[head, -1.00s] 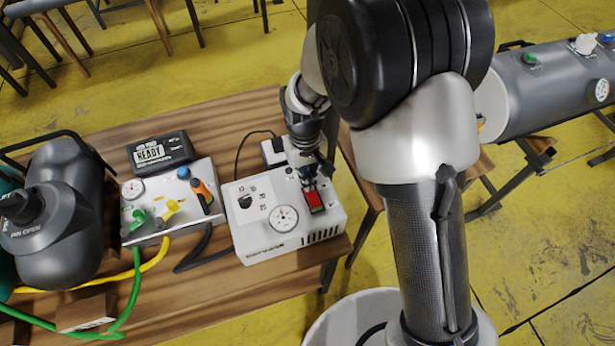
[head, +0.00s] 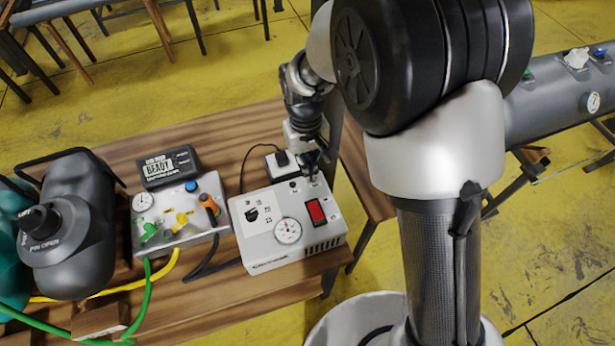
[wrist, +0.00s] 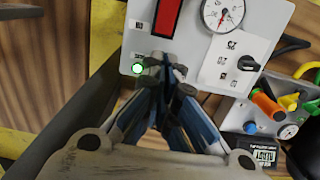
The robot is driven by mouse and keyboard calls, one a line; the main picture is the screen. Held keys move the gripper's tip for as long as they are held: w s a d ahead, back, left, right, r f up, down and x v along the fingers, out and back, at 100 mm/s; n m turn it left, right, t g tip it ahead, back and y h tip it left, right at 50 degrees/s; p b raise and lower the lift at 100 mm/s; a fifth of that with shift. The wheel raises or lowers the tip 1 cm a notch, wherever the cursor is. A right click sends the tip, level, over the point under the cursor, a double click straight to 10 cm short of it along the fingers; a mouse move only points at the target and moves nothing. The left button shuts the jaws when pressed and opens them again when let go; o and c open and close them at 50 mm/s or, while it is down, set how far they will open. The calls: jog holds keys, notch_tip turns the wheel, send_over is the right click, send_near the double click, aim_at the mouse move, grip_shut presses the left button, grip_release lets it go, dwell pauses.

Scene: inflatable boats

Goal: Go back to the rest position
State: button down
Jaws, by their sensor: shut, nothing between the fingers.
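My gripper (head: 312,172) is over the back right part of a white control box (head: 262,262), behind its red rocker switch (head: 316,212). In the wrist view its fingers (wrist: 163,66) are shut and empty, close to a lit green lamp (wrist: 137,68). The red switch (wrist: 167,16) lies beyond the fingertips there, with a visible gap. Whether the fingertips touch the box top cannot be told. My arm rises from the gripper to the large black joint at the upper right.
A dark tank (head: 66,235) and hoses are farther left. A grey cylinder (head: 560,108) lies at right. The space above the table is open.

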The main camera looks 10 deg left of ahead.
jog(key=r, duration=0.4)
jog(key=shift+w+a+r+p, duration=0.15)
jog(key=shift+w+r+p, duration=0.2)
jog(key=shift+r, duration=0.05)
jog(key=s+d+r+m+t+b, duration=0.2)
jog(key=s+d+r+m, duration=0.15)
jog(key=d+r, duration=0.8)
jog(key=s+d+r+m+t+b, duration=0.1)
jog(key=s+d+m+t+b, duration=0.1)
jog(key=s+d, duration=1)
jog(key=s+t, duration=0.1)
jog(key=s, duration=0.2)
jog(key=shift+r+m, duration=0.35)
